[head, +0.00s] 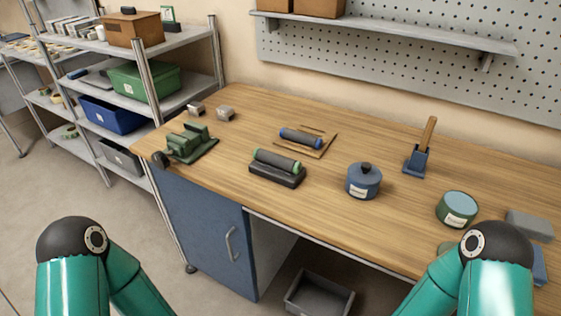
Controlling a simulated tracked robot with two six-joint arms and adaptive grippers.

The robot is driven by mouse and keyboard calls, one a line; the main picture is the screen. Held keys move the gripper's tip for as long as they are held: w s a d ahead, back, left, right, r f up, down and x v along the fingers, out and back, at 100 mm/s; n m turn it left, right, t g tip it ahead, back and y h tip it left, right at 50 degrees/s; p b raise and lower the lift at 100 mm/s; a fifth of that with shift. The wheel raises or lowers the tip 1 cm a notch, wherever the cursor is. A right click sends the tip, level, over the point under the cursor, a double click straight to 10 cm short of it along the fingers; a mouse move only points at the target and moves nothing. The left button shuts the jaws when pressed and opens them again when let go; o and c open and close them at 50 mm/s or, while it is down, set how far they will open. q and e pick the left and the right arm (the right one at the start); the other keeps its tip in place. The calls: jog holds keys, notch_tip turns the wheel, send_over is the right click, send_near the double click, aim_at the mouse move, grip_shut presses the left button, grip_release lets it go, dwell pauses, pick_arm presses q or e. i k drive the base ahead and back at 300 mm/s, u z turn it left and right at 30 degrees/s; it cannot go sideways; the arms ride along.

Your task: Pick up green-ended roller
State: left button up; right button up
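The green-ended roller (277,159) is a dark grey cylinder with a green end on each side. It lies in a black cradle (277,178) near the front edge of the workbench, left of the middle. Behind it, a similar roller with blue ends (300,138) lies on a thin wooden frame (322,151). Nothing touches the green-ended roller except the cradle under it. Only my teal arm links show at the bottom left and bottom right. Neither gripper is in the picture.
A green vise-like tool (190,142) stands left of the roller, with two small grey blocks behind it. A blue lidded pot (363,180) stands to the right. Further right are a blue holder (416,161) with a wooden handle and a green tin (456,209). Bare wood lies between them.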

aim_at(290, 165)
jog(key=u, duration=1.8)
jog(key=i, duration=0.1)
jog(key=z, duration=3.1)
jog(key=k, duration=1)
jog(key=u, duration=1.35)
jog(key=i, duration=1.25)
jog(key=u, duration=0.05)
